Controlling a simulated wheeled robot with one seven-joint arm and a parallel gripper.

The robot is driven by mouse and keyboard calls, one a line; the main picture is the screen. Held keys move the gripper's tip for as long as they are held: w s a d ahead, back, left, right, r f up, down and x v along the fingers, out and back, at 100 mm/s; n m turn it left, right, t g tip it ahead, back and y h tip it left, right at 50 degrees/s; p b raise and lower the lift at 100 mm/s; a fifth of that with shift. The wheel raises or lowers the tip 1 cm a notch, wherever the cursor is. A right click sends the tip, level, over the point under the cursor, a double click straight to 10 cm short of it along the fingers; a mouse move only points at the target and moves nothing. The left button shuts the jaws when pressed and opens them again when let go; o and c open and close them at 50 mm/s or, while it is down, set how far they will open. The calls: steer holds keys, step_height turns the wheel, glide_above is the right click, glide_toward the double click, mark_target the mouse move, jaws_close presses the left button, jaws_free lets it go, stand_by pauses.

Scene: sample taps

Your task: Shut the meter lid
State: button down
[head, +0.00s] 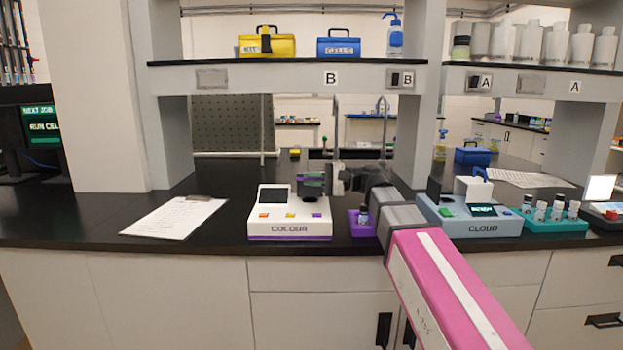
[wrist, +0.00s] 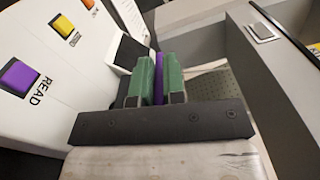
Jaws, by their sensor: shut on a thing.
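The white COLOUR meter (head: 290,222) stands on the black bench, with a screen and coloured buttons on top. It also shows in the wrist view (wrist: 62,85), with its purple READ button at the left. Its dark lid (head: 308,190) seems to stand raised at the meter's right rear, partly hidden by my gripper (head: 320,181). In the wrist view, the green finger pads of my gripper (wrist: 158,82) are shut on a thin purple piece (wrist: 158,90), which looks like the lid's tab. The lid's hinge and exact angle are hidden.
A purple rack (head: 358,229) with a dark vial (head: 363,213) stands right of the meter, close to my arm. The grey-blue CLOUD meter (head: 470,224) and a teal vial rack (head: 548,226) are farther right. A clipboard (head: 172,217) lies left. A shelf (head: 290,78) hangs above.

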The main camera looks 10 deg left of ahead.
steer(key=shift+w, duration=0.1)
steer(key=c, duration=1.2)
jaws_free()
steer(key=shift+d, duration=0.1)
steer(key=v, duration=1)
steer(key=shift+d, duration=0.35)
